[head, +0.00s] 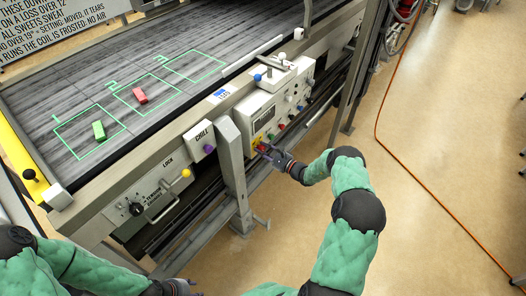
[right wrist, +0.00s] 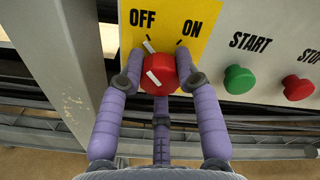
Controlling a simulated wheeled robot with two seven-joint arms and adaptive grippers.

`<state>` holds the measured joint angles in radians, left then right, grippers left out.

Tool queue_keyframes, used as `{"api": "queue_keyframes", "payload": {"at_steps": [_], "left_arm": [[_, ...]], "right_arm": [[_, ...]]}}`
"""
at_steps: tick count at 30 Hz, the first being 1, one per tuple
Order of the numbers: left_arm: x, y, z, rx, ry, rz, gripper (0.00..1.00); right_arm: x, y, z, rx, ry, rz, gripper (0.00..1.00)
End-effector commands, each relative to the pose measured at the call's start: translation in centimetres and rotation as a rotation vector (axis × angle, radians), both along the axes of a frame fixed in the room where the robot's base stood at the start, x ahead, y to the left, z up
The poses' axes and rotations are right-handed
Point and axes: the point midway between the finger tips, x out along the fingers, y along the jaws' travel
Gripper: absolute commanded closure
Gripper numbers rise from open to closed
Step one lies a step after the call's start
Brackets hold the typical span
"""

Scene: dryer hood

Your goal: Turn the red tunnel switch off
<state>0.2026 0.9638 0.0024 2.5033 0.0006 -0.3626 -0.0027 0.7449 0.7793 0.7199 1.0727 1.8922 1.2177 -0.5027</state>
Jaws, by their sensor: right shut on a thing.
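The red tunnel switch (right wrist: 160,73) is a round knob on a yellow plate (right wrist: 200,22) marked OFF at left and ON at right. White marks on the knob slant toward the upper left, on the OFF side. My right gripper (right wrist: 157,78) is shut on the knob, with purple fingers at its left and right sides and one below. In the head view the right gripper (head: 268,152) is at the lower left of the control panel (head: 265,117), covering most of the switch. My left gripper (head: 180,287) is at the bottom edge, partly cut off; its opening is unclear.
A green START button (right wrist: 238,79) and a red STOP button (right wrist: 298,88) sit right of the switch. A grey metal post (head: 231,160) stands left of the panel. Green (head: 99,130) and red (head: 139,95) blocks lie on the belt. An orange cable (head: 421,180) crosses the floor.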

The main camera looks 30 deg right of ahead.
Motion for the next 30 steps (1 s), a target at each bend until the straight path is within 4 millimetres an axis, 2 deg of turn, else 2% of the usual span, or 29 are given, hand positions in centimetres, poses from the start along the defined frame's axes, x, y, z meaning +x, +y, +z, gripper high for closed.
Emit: {"api": "queue_keyframes", "payload": {"at_steps": [9,22,23,24,25,30], "left_arm": [[0.00,0.00,-0.24,0.000,0.000,0.000,0.60],[0.00,0.00,-0.25,0.000,0.000,0.000,0.60],[0.00,0.00,-0.25,0.000,0.000,0.000,0.60],[0.00,0.00,-0.24,0.000,0.000,0.000,0.60],[0.00,0.00,-0.24,0.000,0.000,0.000,0.60],[0.00,0.00,-0.25,0.000,0.000,0.000,0.60]], "right_arm": [[0.06,0.02,0.09,-0.072,-0.031,0.001,0.99],[0.05,0.04,0.09,-0.077,-0.033,0.001,0.99],[0.05,0.04,0.09,-0.076,-0.033,0.001,0.58],[0.04,0.04,0.09,-0.076,-0.033,0.001,0.47],[0.04,0.04,0.07,-0.076,-0.033,0.001,0.42],[0.02,0.03,0.04,-0.075,-0.032,0.001,0.42]]}}
